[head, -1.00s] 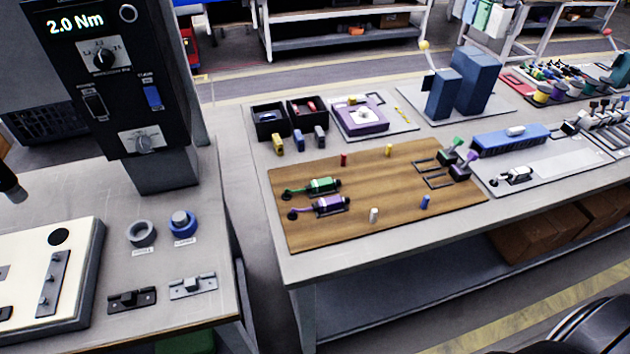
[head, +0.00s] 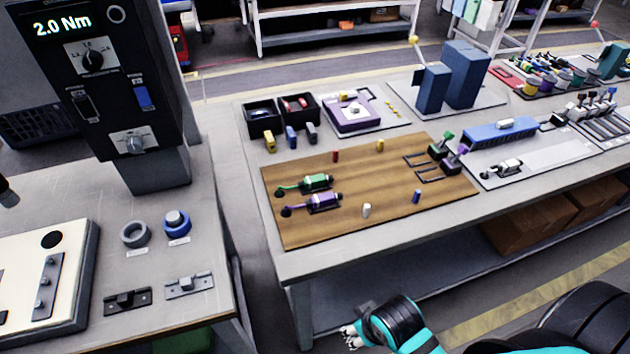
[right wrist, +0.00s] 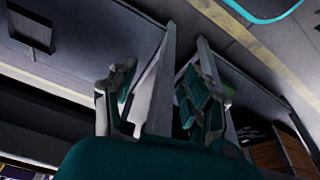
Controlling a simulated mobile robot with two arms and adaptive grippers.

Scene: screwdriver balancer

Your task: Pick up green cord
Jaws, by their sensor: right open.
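The green cord (head: 289,187) is a short thin line on the wooden board (head: 350,215). It joins a green cylinder (head: 317,182) to a small dark end piece at the board's left side. A similar purple cylinder (head: 324,202) with a purple cord lies just in front of it. My right gripper (head: 350,337) is low at the bottom of the head view, in front of the table and well apart from the cord. Its fingers are spread and empty in the right wrist view (right wrist: 163,95), where the cord does not show. My left gripper is not in view.
The workbench (head: 400,238) has a front edge between my right gripper and the board. A torque unit (head: 120,90) stands at left.

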